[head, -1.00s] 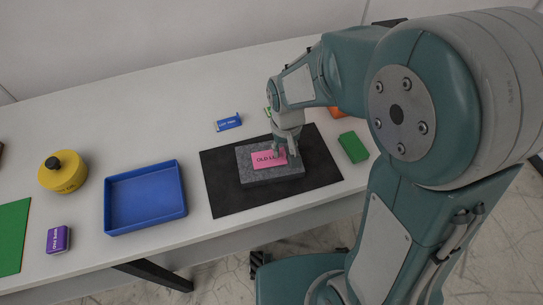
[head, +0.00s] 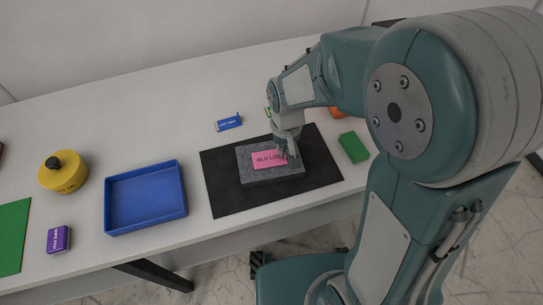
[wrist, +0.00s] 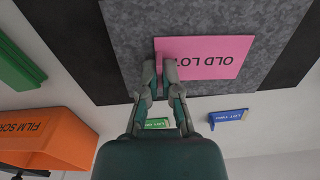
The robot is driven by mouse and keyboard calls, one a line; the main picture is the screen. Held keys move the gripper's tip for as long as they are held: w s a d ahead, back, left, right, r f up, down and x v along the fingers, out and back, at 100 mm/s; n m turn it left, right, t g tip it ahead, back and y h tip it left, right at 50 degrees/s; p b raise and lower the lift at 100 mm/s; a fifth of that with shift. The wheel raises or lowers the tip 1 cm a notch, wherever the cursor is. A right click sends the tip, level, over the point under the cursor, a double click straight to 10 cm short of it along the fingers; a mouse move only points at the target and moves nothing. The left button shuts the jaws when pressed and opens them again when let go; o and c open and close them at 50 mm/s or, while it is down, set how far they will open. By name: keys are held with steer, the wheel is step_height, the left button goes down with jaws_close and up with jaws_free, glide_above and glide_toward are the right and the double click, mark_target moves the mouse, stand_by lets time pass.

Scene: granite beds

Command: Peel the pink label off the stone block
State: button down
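The stone block (head: 262,174) is a speckled grey slab lying on a black mat. In the wrist view the label (wrist: 215,58) reads upside down on the grey stone (wrist: 192,20). My gripper (head: 289,155) points down at the label's right end in the head view. In the wrist view my gripper's fingertips (wrist: 161,68) are close together at one end of the label, overlapping its corner.
A black mat (head: 225,200) lies under the block. A blue tray (head: 145,228), yellow container (head: 63,173) and purple block (head: 58,239) stand to the left. An orange box (wrist: 60,138) is near.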

steer(key=shift+d+r, duration=0.25)
steer(key=shift+r, duration=0.65)
steer(key=shift+d+r, duration=0.2)
steer(key=shift+r, duration=0.65)
stand_by(0.6)
steer(key=shift+w, duration=0.1)
step_height(320, 180, up, 5)
stand_by(0.8)
